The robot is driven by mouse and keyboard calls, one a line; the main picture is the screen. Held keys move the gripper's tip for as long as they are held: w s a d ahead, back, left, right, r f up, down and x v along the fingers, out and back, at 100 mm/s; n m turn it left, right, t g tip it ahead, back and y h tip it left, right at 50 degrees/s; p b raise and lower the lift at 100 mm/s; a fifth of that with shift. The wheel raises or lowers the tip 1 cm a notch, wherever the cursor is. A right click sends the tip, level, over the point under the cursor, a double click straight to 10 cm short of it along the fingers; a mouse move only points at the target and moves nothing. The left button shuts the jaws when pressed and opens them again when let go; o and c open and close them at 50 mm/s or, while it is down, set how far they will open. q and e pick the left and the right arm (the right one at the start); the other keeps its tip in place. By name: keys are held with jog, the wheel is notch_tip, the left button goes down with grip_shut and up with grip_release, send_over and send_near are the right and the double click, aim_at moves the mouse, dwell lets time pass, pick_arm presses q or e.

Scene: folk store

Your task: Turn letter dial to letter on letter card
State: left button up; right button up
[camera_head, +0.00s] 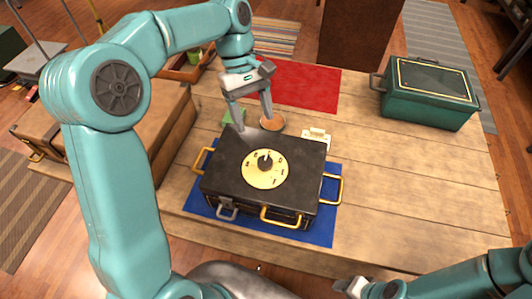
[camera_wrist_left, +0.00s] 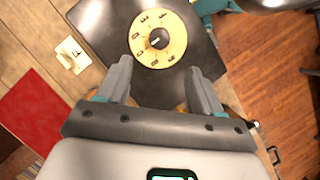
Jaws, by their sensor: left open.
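A black box (camera_head: 230,160) with brass handles stands on the table, a round brass letter dial (camera_head: 265,169) on its lid. The dial's dark centre knob (camera_head: 265,160) also shows in the left wrist view (camera_wrist_left: 158,39). The dial's letters are too small to read surely. A cream letter card (camera_head: 316,139) stands behind the box; in the left wrist view, the card (camera_wrist_left: 72,54) bears a dark letter, perhaps F. My left gripper (camera_head: 254,118) is open and empty above the box's back edge, apart from the knob. My right gripper (camera_head: 352,288) shows only partly at the bottom.
The box rests on a blue mat (camera_head: 325,228). A red mat (camera_head: 305,85) lies behind, and a green case (camera_head: 428,92) stands at the back right. A round orange-brown item (camera_head: 272,123) is close by my left gripper.

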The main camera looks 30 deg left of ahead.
aim_at(265, 161)
pick_arm(q)
jog(key=x, duration=1.2)
jog(key=shift+f, duration=0.1)
jog(key=shift+s+d, duration=0.1)
jog(key=c, duration=1)
